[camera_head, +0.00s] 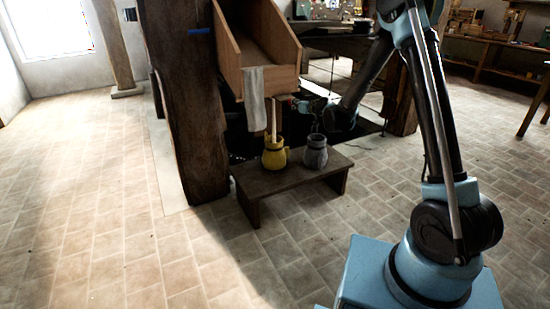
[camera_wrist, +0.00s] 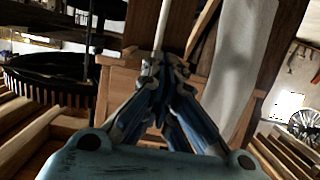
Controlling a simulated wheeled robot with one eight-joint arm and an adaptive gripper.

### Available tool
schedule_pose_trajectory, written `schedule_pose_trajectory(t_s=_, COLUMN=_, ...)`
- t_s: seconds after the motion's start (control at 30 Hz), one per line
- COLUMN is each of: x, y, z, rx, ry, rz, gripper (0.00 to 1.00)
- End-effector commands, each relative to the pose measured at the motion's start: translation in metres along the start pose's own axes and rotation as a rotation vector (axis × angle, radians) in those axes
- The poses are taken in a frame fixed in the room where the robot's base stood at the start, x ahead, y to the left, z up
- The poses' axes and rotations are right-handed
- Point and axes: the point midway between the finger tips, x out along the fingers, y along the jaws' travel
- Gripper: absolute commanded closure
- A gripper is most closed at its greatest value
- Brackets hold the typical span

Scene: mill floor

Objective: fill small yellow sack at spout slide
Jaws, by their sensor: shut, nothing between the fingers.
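The small yellow sack (camera_head: 273,158) stands upright and open on a low wooden bench (camera_head: 285,178), under the wooden spout (camera_head: 270,82). A pale, straight streak (camera_head: 273,120) runs from beneath the spout to the sack's mouth; it looks like falling meal. My gripper (camera_head: 296,103) is beside the spout's lower right side. In the wrist view my gripper (camera_wrist: 163,64) is shut and empty, its tips in front of a wooden part (camera_wrist: 122,85). A pale narrow strip (camera_wrist: 161,25) shows just beyond the tips. I cannot make out the slide itself or whether the tips touch it.
A grey sack (camera_head: 315,153) stands right of the yellow one on the bench. A pale cloth (camera_head: 254,95) hangs over the spout's front; it also shows in the wrist view (camera_wrist: 237,60). A thick post (camera_head: 187,100) rises at left. The tiled floor (camera_head: 100,200) in front is clear.

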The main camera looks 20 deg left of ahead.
Motion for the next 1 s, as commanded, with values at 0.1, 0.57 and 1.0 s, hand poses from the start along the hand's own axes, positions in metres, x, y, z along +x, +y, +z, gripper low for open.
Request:
schedule_pose_trajectory(t_s=0.1, x=0.000, y=0.000, z=0.000, rx=0.000, ry=0.000, rz=0.000, gripper=1.00)
schedule_pose_trajectory(t_s=0.57, x=0.007, y=0.000, z=-0.002, rx=0.000, ry=0.000, rz=0.000, gripper=1.00)
schedule_pose_trajectory(t_s=1.0, x=0.042, y=0.000, z=-0.010, rx=0.000, ry=0.000, rz=0.000, gripper=1.00)
